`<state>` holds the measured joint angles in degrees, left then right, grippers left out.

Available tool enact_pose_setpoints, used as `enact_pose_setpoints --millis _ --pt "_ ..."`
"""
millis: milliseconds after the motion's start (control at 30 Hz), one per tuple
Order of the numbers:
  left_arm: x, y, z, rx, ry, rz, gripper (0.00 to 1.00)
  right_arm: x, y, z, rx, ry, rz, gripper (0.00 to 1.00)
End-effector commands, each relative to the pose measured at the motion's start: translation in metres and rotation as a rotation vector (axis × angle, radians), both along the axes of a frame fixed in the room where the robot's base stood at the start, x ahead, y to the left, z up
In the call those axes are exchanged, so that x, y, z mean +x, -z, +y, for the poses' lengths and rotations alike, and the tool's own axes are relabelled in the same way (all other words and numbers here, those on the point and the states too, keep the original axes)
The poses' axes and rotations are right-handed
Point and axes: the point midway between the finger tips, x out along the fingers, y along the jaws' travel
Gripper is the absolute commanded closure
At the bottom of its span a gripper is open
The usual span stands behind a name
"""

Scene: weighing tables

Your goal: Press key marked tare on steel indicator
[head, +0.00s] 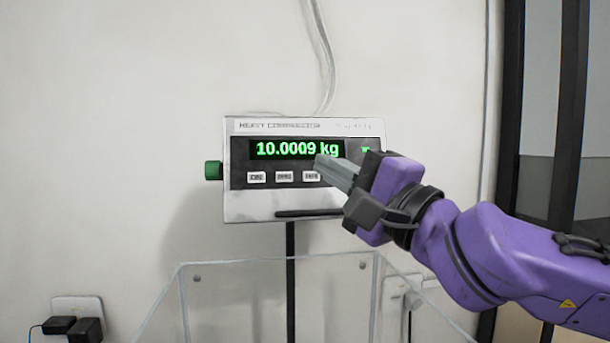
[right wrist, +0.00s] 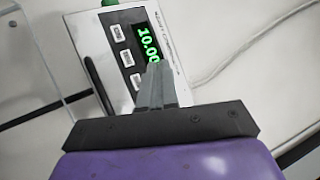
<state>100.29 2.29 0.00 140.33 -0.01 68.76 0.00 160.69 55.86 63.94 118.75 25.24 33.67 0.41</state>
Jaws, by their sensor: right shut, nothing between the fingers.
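The steel indicator (head: 305,205) is on a dark post in front of the wall, with a green display reading 10.0009 kg (head: 298,149). Below the display is a row of small white keys; three show, the rightmost (head: 311,176) beside my fingertips. The key labels are too small to read surely. My right gripper (head: 325,165) is shut and empty, its tips in front of the panel's right part, hiding what lies behind them. I cannot tell whether the tips touch the panel. The indicator also shows in the right wrist view (right wrist: 109,67), with the fingers over the display's end. My left gripper is not in view.
A green knob (head: 213,170) sticks out of the indicator's left side. A clear-walled box (head: 275,262) stands below it. A cable (head: 326,60) runs up the wall. A socket with black plugs (head: 75,325) is at lower left. A dark frame (head: 565,120) stands at right.

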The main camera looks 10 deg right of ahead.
Motion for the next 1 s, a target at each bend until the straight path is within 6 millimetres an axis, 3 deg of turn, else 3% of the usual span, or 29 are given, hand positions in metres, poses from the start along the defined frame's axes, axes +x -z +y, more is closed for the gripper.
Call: enact_pose_setpoints --millis 367,1000 --pt "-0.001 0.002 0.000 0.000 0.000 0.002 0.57 0.006 0.003 0.001 0.000 -0.001 0.004 1.00" --pt "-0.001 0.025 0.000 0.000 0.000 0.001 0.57 0.082 0.026 0.000 0.000 0.000 0.002 1.00"
